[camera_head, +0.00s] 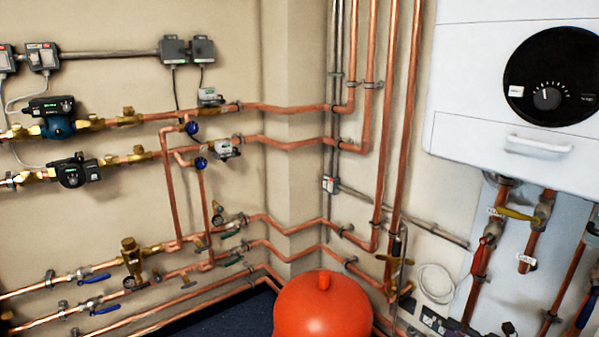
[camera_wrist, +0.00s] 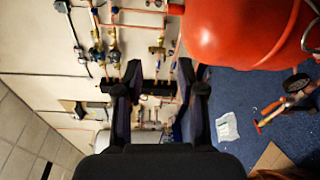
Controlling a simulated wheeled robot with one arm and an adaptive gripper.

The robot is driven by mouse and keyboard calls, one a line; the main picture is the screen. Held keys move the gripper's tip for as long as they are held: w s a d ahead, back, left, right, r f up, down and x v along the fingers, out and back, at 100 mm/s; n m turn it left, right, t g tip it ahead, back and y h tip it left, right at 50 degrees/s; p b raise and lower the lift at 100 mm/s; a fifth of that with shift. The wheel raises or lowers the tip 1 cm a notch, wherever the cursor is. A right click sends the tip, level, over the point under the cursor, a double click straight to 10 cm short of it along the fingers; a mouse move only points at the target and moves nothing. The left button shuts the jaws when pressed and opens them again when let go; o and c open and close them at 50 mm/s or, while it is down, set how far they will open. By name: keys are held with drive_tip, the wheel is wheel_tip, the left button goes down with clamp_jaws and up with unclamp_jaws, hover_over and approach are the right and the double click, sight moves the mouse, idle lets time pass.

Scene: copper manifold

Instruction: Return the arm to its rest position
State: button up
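My gripper (camera_wrist: 159,78) shows in the wrist view, with its two dark fingers apart and nothing visible held between them. Past the fingers is a wall with copper pipes and valves, seen turned on its side. No part of my arm shows in the head view, so its overall pose is hidden.
A red vessel (camera_head: 323,308) stands at the bottom of the head view; a large red tank (camera_wrist: 240,30) fills the wrist view's upper right. A white boiler (camera_head: 480,90) hangs at right. Blue floor (camera_wrist: 235,90) holds a white packet (camera_wrist: 228,128) and a red-handled item (camera_wrist: 270,113).

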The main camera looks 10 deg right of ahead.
drive_tip(key=w+a+r+n+g+y, duration=0.25)
drive_tip(key=a+r+n, duration=0.35)
drive_tip(key=a, duration=0.3)
drive_tip(key=s+a+r+n+g, duration=0.35)
drive_tip(key=a+n, duration=0.25)
drive_tip(key=a, duration=0.2)
drive_tip(key=s+a+r+n+g, duration=0.2)
drive_tip(key=s+a+n+g, duration=0.2)
drive_tip(key=a+n, duration=0.3)
drive_tip(key=s+a+r+n+g, duration=0.3)
drive_tip(key=a+n+g, duration=0.1)
drive_tip(key=a, duration=0.5)
drive_tip(key=s+a+n+g+h, duration=0.4)
drive_tip(key=s+n+h, duration=0.2)
drive_tip(key=s+n, duration=0.6)
drive_tip(key=s+d+n+t+h, duration=0.1)
drive_tip(key=s+d+n+h, duration=0.2)
drive_tip(key=s+n, duration=0.3)
drive_tip(key=s+d+n+h, duration=0.4)
drive_tip(key=s, duration=0.4)
wheel_tip(320, 180, up, 17)
drive_tip(key=t+p, duration=0.1)
drive_tip(key=p, duration=1.5)
drive_tip(key=shift+w, duration=0.35)
drive_tip(key=shift+r, duration=0.1)
